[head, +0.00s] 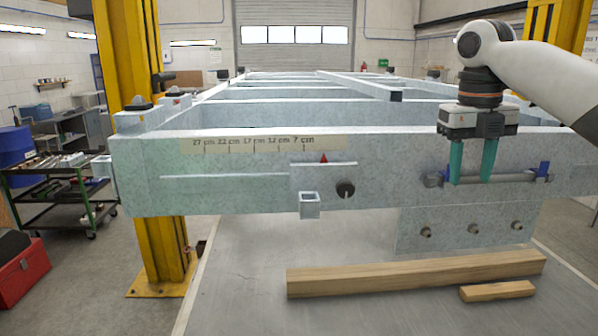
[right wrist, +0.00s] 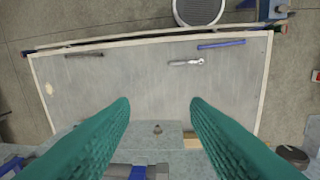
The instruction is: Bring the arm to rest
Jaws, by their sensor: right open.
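My right arm (head: 545,75) comes in from the upper right. My right gripper (head: 471,179) has two teal fingers pointing down, spread apart, with nothing visibly held between them. In the head view its fingertips overlap a grey rod (head: 515,179) with blue holders on the front beam of the trailer frame (head: 240,185); I cannot tell whether they touch it. My left gripper is not in view.
The front beam carries a centimetre scale (head: 262,145), a red pointer (head: 323,158) and a black knob (head: 345,189). A long timber (head: 415,273) and a short block (head: 497,291) lie below. A yellow post (head: 163,240) and tool cart (head: 60,185) stand left. A wrench (right wrist: 186,62) lies on a grey surface (right wrist: 130,80).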

